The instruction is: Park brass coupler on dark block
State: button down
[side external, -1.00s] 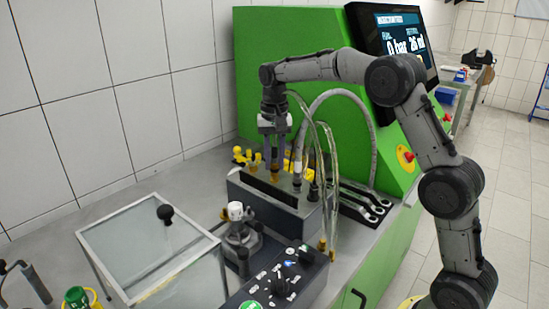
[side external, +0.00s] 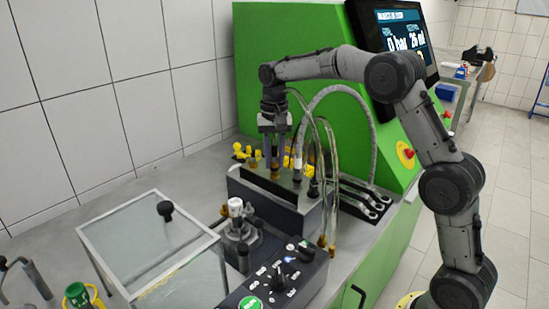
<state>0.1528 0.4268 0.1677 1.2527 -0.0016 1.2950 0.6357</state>
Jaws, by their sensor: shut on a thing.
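My gripper (side external: 274,158) points straight down over the back of the dark block (side external: 262,196), left of the hoses. Its jaws are shut on the brass coupler (side external: 275,172), a small brass-coloured piece at the fingertips. The coupler is upright, at about the height of the block's top. I cannot tell whether it touches the block. The fingers partly hide it.
Clear hoses (side external: 328,180) and a grey hose arch close to the right of my gripper. Yellow fittings (side external: 245,154) stand behind on the left. A control box (side external: 275,280) and a glass-topped frame (side external: 150,240) are in front.

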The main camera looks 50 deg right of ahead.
jog(key=shift+f, duration=0.3)
dwell(0.5)
jog(key=c, duration=0.6)
grip_release()
jog(key=shift+r, duration=3.55)
jog(key=shift+a+r, duration=0.1)
